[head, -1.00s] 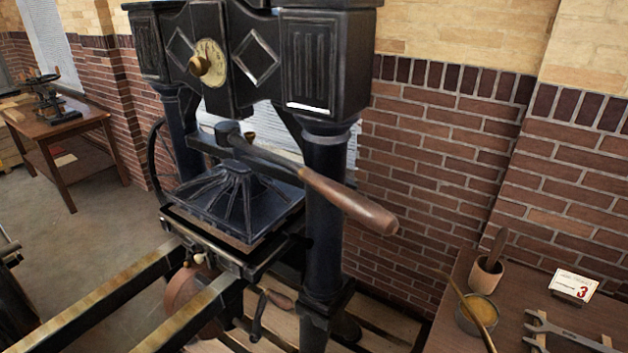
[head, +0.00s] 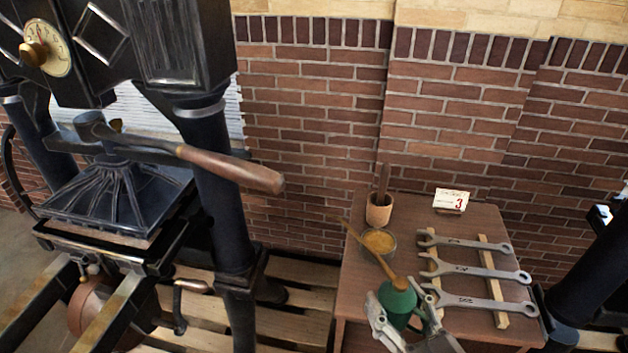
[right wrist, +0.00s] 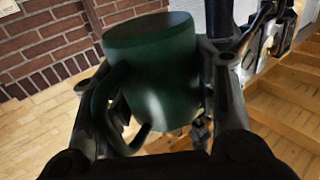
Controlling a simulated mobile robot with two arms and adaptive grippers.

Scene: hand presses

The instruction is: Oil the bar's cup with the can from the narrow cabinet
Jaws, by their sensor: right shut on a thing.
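My right gripper (head: 396,318) is shut on a green oil can (head: 398,302), which sits between its fingers at the bottom of the head view. The can has a brass cap and a long thin brass spout (head: 368,249) pointing up and left. In the right wrist view the can's green body (right wrist: 152,75) and loop handle show between the fingers (right wrist: 165,110); the spout is hidden. The press bar (head: 180,152) with its wooden handle is at the left. A small brass cup (head: 117,126) shows at the bar's pivot, apart from the can. My left gripper is out of view.
A wooden table (head: 362,294) carries a tin (head: 379,242), a small pot (head: 379,210), a number 3 card (head: 451,200) and several wrenches (head: 478,271). The press column (head: 216,190) stands left of it. A pallet (head: 300,300) lies between them.

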